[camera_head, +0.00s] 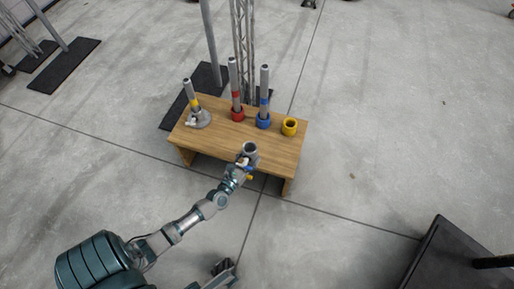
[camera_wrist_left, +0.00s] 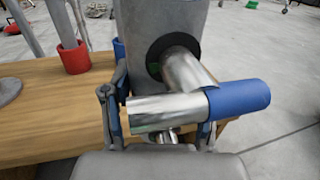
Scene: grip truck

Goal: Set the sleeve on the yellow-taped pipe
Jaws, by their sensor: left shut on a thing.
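The yellow-taped pipe (camera_head: 189,93) stands upright in a grey round base (camera_head: 203,119) at the table's left end, with a small whitish part beside it. My left gripper (camera_head: 244,163) is shut on the chrome crosspiece (camera_wrist_left: 165,112) of a grey sleeve (camera_head: 250,148), which has a blue end (camera_wrist_left: 240,99). The sleeve is roughly upright, its dark opening up, at the table's front edge, to the right of the yellow-taped pipe and apart from it. The wrist view shows the grey sleeve body (camera_wrist_left: 145,25) close up. A dark part that seems my right gripper (camera_head: 224,269) shows at the bottom; its jaws are unclear.
A red-taped pipe (camera_head: 234,80) in a red collar (camera_head: 238,115) and a blue-taped pipe (camera_head: 264,80) in a blue collar (camera_head: 263,121) stand at the table's back. An empty yellow collar (camera_head: 289,127) is at their right.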

